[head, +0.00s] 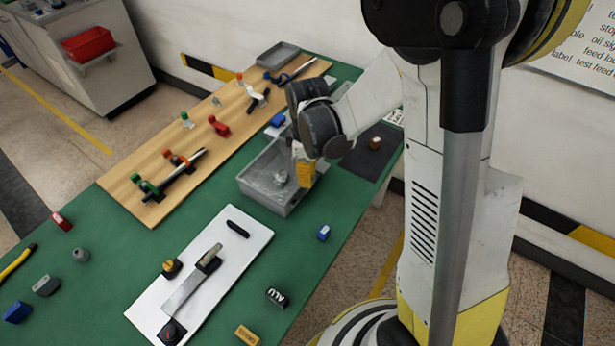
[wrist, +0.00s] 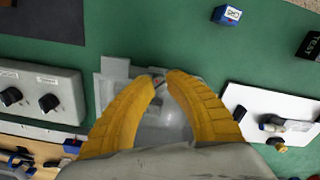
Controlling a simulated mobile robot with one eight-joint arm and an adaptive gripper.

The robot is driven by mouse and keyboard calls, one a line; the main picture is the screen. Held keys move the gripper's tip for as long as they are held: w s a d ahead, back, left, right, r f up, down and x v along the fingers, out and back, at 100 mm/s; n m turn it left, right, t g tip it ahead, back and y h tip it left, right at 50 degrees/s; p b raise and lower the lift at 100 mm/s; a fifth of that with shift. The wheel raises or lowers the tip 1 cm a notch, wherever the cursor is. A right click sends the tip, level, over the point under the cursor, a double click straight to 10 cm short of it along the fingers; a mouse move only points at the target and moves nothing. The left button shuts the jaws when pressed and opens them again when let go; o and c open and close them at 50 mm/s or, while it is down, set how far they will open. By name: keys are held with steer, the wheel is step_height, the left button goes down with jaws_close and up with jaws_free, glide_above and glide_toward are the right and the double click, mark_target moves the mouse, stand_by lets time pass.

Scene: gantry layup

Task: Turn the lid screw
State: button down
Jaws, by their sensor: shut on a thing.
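My gripper (wrist: 160,82) has its two yellow fingers closed together at the tips, pinching a small part that the fingers mostly hide. In the head view my gripper (head: 305,180) points down over the right side of an open grey box (head: 255,190) on the green table. A small light-grey knob-like piece (head: 281,178) shows inside the box, just left of the fingers. The grey box (wrist: 112,70) lies behind the fingers in the wrist view. I cannot clearly make out the lid screw or tell whether it is the part between the fingertips.
A wooden board (head: 150,185) with coloured clamps lies along the table's far left side. A white board (head: 235,260) with a metal bar stands in front of the box. A dark mat (wrist: 40,20) and a grey panel with black knobs (wrist: 35,95) lie near the box.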

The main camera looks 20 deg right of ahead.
steer(key=m, duration=0.7)
steer(key=shift+b, duration=0.35)
steer(key=m, duration=0.7)
steer(key=shift+m+b, duration=0.3)
steer(key=m, duration=0.5)
steer(key=shift+m, duration=0.3)
steer(key=m, duration=0.5)
steer(key=shift+m, duration=0.3)
steer(key=c, duration=1.3)
jaws_free()
